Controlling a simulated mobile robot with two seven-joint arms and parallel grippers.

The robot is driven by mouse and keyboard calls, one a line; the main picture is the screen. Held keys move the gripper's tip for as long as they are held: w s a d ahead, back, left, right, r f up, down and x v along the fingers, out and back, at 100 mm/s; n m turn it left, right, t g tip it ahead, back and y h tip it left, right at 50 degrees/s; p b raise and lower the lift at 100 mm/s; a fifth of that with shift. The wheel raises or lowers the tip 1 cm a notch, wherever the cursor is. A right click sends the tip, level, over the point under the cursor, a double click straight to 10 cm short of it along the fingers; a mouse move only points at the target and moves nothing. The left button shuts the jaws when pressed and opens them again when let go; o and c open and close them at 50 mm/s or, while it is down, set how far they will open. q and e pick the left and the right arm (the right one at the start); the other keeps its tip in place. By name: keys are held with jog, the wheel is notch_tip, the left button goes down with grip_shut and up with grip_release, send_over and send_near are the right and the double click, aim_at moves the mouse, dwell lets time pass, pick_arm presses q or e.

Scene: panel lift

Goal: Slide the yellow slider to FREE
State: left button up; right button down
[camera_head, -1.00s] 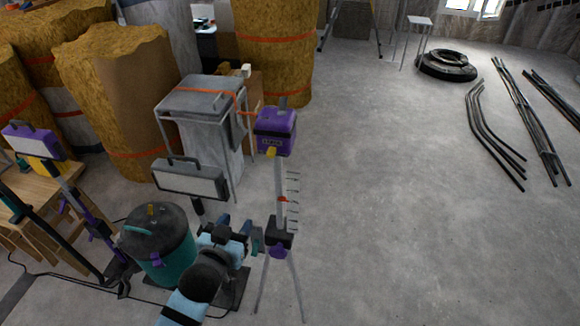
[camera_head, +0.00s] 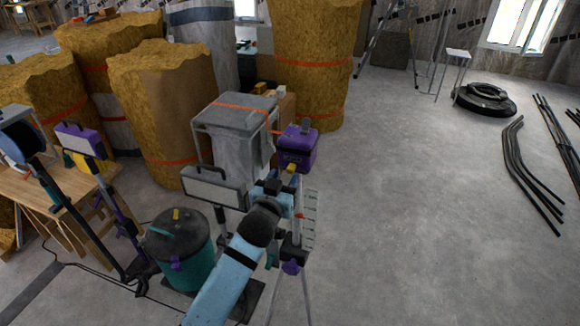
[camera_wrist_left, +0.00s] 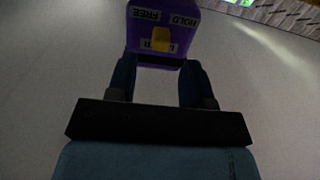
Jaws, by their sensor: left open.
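The yellow slider (camera_head: 292,168) is a small tab on the front of the purple box (camera_head: 298,150), at the top of a grey post. In the left wrist view the yellow slider (camera_wrist_left: 160,39) stands out from the purple box (camera_wrist_left: 142,40), with upside-down FREE and HOLD labels above it, FREE at left. My left gripper (camera_head: 282,182) is just below and in front of the box. In the left wrist view its fingers (camera_wrist_left: 158,75) are spread apart and empty, with the slider between and beyond their tips. Contact cannot be told. My right gripper is not in view.
A work lamp (camera_head: 212,187) and a teal canister (camera_head: 187,262) stand left of my arm. The tripod legs (camera_head: 307,290) spread below.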

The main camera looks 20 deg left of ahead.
aim_at(289, 170)
pick_arm(q)
jog(key=shift+w+d, duration=0.1)
jog(key=shift+w, duration=2.2)
